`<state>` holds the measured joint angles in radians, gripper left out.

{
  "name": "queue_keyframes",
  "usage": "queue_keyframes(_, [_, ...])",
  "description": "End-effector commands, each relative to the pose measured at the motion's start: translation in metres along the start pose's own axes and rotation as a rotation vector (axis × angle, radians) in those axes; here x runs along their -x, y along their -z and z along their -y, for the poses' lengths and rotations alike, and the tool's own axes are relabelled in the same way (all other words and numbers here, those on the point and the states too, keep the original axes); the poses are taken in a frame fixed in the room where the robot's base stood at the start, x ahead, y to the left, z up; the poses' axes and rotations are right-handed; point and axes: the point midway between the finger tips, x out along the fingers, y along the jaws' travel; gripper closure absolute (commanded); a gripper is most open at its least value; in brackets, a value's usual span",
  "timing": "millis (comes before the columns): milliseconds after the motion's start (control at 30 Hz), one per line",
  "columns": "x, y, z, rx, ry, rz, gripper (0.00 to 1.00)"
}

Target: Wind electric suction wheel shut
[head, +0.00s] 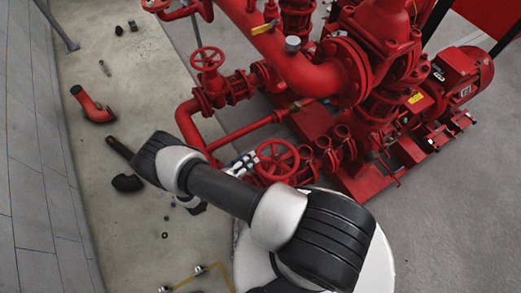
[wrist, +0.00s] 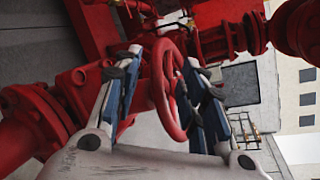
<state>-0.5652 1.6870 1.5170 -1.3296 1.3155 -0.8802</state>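A red handwheel (head: 277,161) stands low on the red pipework, just right of my gripper (head: 246,164) in the head view. In the wrist view the handwheel (wrist: 160,92) is seen nearly edge-on, between the two spread fingers of my gripper (wrist: 163,60). The fingers look apart, with a gap visible on the left side of the rim. Whether the right finger touches the wheel I cannot tell. My arm hides most of the gripper in the head view. No label shows which wheel is the electric suction one.
A second red handwheel (head: 207,59) stands higher at the upper left. A red motor (head: 462,76) and thick pipes fill the right and back. A loose red elbow pipe (head: 93,106) and small dark parts lie on the floor at left. Grey floor at right is clear.

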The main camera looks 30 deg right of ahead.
Motion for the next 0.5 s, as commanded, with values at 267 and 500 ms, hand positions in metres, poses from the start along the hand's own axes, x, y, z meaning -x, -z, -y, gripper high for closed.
queue_keyframes(267, [-0.056, 0.002, 0.0, -0.001, 0.003, -0.004, 0.62])
queue_keyframes(500, [-0.077, 0.0, 0.0, -0.002, 0.001, 0.0, 0.62])
